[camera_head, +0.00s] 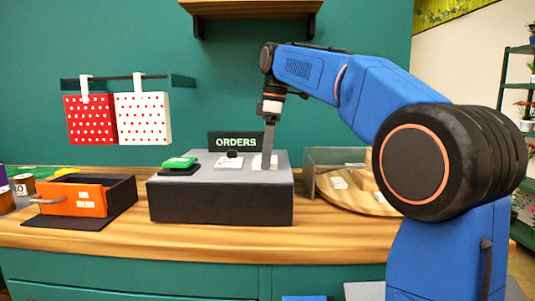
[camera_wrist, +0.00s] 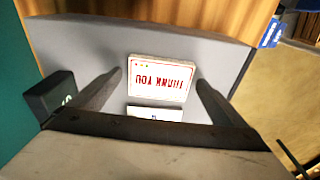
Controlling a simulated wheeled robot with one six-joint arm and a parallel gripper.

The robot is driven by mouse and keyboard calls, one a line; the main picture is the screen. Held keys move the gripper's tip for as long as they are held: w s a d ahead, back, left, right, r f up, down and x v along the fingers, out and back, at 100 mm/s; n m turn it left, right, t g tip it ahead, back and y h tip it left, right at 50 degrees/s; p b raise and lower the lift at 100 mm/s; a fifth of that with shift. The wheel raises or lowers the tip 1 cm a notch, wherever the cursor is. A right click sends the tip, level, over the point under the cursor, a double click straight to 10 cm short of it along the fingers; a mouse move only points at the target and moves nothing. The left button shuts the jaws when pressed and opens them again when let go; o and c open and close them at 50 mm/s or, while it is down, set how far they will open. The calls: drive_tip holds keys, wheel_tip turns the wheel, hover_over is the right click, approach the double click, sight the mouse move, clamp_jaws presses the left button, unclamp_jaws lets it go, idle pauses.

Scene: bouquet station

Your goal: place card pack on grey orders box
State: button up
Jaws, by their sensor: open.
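The card pack (camera_wrist: 160,78) is white with red lettering and lies flat on top of the grey orders box (camera_wrist: 215,60). In the head view the card pack (camera_head: 259,162) shows as a small white patch on the right part of the box (camera_head: 220,203), partly hidden by my gripper (camera_head: 268,160). My gripper (camera_wrist: 160,80) is open, pointing down, with one finger on each side of the pack in the wrist view. A gap shows between each finger and the pack. I cannot tell exactly how high the fingertips are.
A dark ORDERS sign (camera_head: 236,141) stands at the box's back. A white card (camera_head: 229,163) with a small black object and a green item (camera_head: 179,162) are also on the box. An open orange-fronted drawer (camera_head: 72,199) is left; a round wooden board (camera_head: 350,197) is right.

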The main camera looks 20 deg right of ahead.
drive_tip(key=r, duration=0.5)
drive_tip(key=d+r, duration=0.1)
drive_tip(key=r, duration=0.1)
drive_tip(key=shift+s+r, duration=0.15)
drive_tip(key=shift+r, duration=0.05)
drive_tip(key=shift+s, duration=0.15)
